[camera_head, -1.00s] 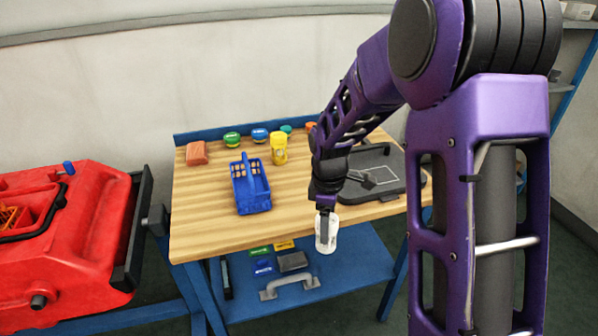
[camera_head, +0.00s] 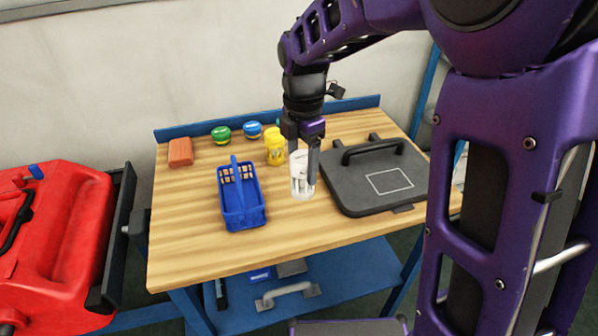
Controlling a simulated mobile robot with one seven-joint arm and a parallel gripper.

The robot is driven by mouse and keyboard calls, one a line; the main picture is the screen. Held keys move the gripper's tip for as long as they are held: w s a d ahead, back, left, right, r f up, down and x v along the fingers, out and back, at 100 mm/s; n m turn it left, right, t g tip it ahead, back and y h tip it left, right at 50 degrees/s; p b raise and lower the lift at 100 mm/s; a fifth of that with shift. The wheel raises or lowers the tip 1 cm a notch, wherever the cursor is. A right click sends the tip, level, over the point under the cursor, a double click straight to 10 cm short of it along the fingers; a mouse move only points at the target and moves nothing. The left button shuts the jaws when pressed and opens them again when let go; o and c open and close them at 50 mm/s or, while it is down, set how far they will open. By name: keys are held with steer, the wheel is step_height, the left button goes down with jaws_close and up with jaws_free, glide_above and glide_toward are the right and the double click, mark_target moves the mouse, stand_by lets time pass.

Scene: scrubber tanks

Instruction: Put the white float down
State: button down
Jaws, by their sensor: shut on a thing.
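The white float (camera_head: 299,181) is a pale, cup-like cylinder, roughly upright, over the wooden table between the blue basket and the dark grey lid. My gripper (camera_head: 301,158) comes down from above and is shut on it, with a dark finger along its right side. I cannot tell whether the float's bottom touches the table.
On the wooden table (camera_head: 190,245) stand a blue basket (camera_head: 242,212), a yellow container (camera_head: 275,150), a brick-red block (camera_head: 181,152), green (camera_head: 221,134) and blue (camera_head: 252,130) lids, and a dark grey lid (camera_head: 350,185) with a handle. The front left of the tabletop is clear. A red tank (camera_head: 50,235) stands left.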

mark_target(303, 157)
step_height(303, 157, down, 9)
steer(key=shift+s+b, duration=0.1)
steer(key=shift+b, duration=0.45)
steer(key=shift+f, duration=0.2)
steer(key=shift+c, duration=0.3)
jaws_free()
steer(key=shift+r, duration=0.1)
step_height(303, 157, up, 12)
steer(key=shift+r+p, duration=0.15)
steer(key=shift+p, duration=0.7)
